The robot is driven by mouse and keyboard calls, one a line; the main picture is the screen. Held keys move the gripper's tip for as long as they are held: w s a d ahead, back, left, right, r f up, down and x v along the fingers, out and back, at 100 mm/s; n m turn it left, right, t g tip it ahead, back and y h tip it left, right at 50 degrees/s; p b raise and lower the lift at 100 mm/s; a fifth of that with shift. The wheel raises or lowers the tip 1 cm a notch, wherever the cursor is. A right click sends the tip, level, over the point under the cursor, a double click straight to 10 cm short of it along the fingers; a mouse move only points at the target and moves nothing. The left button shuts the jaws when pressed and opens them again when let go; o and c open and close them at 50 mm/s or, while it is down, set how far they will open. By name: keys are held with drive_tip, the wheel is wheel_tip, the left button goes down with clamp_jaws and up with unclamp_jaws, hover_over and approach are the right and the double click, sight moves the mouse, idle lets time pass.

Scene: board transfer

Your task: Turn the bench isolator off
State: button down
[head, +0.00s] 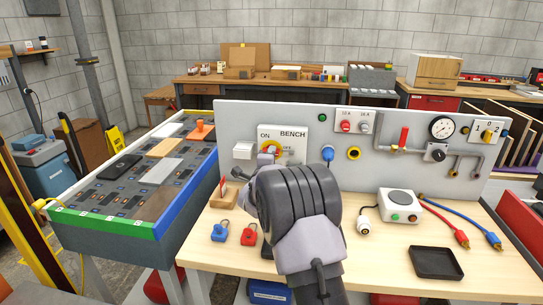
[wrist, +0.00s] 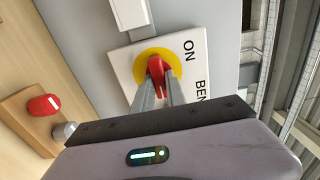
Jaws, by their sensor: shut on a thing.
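The bench isolator (head: 294,137) is a white plate on the grey back panel, lettered ON and BENCH, with a yellow ring (head: 263,146) around a red knob. The wrist view shows the plate (wrist: 118,70) turned sideways, with the yellow ring (wrist: 142,58) and the red knob (wrist: 156,66) at its middle. My gripper (wrist: 159,86) is shut on the red knob, one finger on each side. In the head view my gripper (head: 269,156) and wrist hide part of the plate and most of the knob. I cannot tell exactly where the knob points.
A blue padlock (head: 219,233) and a red padlock (head: 249,236) lie on the bench left of my arm. A black tray (head: 436,263) and a white box with buttons (head: 400,205) stand at right. A gauge (head: 442,127) and red-handled valve (head: 404,138) stick out from the panel.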

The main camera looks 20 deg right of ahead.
idle(0.4)
drive_tip(key=c, duration=1.4)
unclamp_jaws()
drive_tip(key=shift+o, duration=0.2)
drive_tip(key=p+v, duration=0.1)
drive_tip(key=v, duration=1.6)
drive_tip(key=shift+s+a+p, duration=0.2)
drive_tip(key=shift+p, duration=0.15)
